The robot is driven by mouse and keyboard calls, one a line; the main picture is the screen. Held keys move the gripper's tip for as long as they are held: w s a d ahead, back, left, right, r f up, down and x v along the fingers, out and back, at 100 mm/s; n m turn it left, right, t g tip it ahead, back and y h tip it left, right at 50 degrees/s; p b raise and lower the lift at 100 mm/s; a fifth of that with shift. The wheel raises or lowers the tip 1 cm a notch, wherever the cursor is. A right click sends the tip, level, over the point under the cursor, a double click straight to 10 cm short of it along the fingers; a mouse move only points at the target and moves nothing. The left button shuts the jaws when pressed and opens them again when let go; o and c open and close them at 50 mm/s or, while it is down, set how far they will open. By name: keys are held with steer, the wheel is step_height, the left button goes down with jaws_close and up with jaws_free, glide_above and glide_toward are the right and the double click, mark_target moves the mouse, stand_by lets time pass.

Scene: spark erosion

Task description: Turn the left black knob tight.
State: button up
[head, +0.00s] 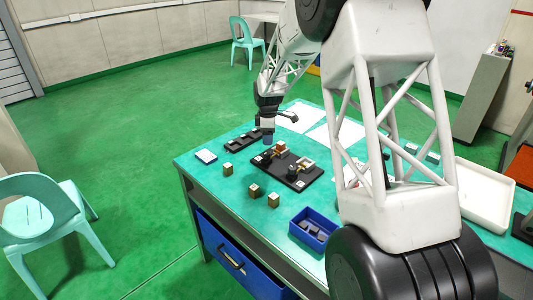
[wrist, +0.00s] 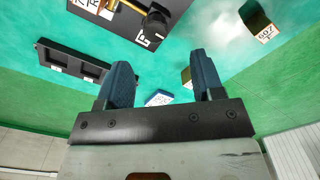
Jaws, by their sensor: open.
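A black plate (head: 298,183) lies on the teal table with two small clamp fixtures, one of them holding a copper-coloured block (head: 281,146). The left black knob (head: 262,159) is at the plate's left end, small in the head view. In the wrist view a black knob (wrist: 157,19) shows at the top edge beside a white label on the plate (wrist: 118,15); I take it to be the left one. My gripper (head: 268,138) points down above the table, behind the plate. Its blue fingers (wrist: 161,64) are apart, with nothing between them.
A black slotted rack (head: 243,138) lies left of the plate. A blue bin (head: 314,229) and white tray (head: 485,194) are to the right. My arm hides part of the table.

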mark_target(266, 152)
steer(key=shift+w+a+f, duration=0.25)
steer(key=shift+w+f, duration=0.15)
steer(key=shift+f, duration=0.1)
steer(key=shift+f, duration=3.9)
steer(key=shift+c, duration=0.3)
steer(key=c, duration=0.9)
steer(key=shift+o, duration=0.2)
